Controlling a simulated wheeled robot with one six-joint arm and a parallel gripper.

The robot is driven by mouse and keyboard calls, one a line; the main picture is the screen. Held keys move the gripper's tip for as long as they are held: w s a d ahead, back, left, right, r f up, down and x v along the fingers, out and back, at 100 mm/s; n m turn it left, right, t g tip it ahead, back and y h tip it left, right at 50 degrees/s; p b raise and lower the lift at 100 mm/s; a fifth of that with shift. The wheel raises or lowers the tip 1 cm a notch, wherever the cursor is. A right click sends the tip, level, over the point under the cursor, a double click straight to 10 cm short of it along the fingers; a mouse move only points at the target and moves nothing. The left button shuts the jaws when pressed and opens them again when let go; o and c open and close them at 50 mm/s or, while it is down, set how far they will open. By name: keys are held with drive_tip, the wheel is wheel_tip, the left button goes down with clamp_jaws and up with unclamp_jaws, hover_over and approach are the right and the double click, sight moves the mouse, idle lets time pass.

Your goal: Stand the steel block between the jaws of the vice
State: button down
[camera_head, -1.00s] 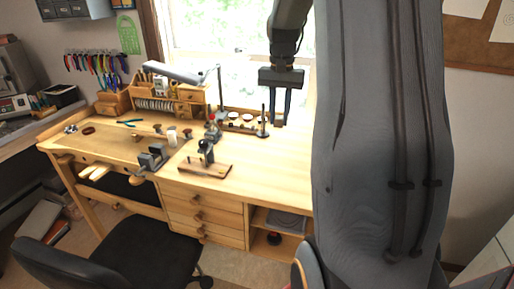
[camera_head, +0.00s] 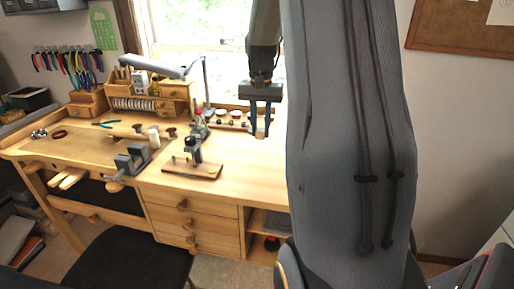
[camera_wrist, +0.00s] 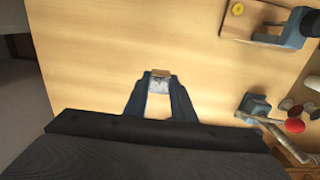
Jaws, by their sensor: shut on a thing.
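The vice (camera_head: 132,160), grey with dark jaws, sits at the front edge of the wooden bench in the head view, left of centre. Its jaw gap is too small to judge. My gripper (camera_head: 262,133) is above the right part of the bench, well right of the vice. In the wrist view my gripper (camera_wrist: 160,82) points down at the bench top, shut on the small steel block (camera_wrist: 160,86). The block shows grey with a tan upper end between the fingertips. In the head view the fingers mostly hide it.
A wooden board with a small upright tool (camera_head: 193,160) stands between the vice and my gripper. A red-knobbed tool (camera_head: 200,122) and a rack of small cups (camera_head: 228,120) are behind. The right part of the bench top (camera_head: 245,155) is clear. A black chair (camera_head: 125,262) is in front.

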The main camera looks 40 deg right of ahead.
sight(260, 157)
drive_tip(key=shift+f+p, duration=0.95)
drive_tip(key=shift+f, duration=2.7)
drive_tip(key=c, duration=1.5)
unclamp_jaws()
drive_tip(key=shift+f, duration=0.15)
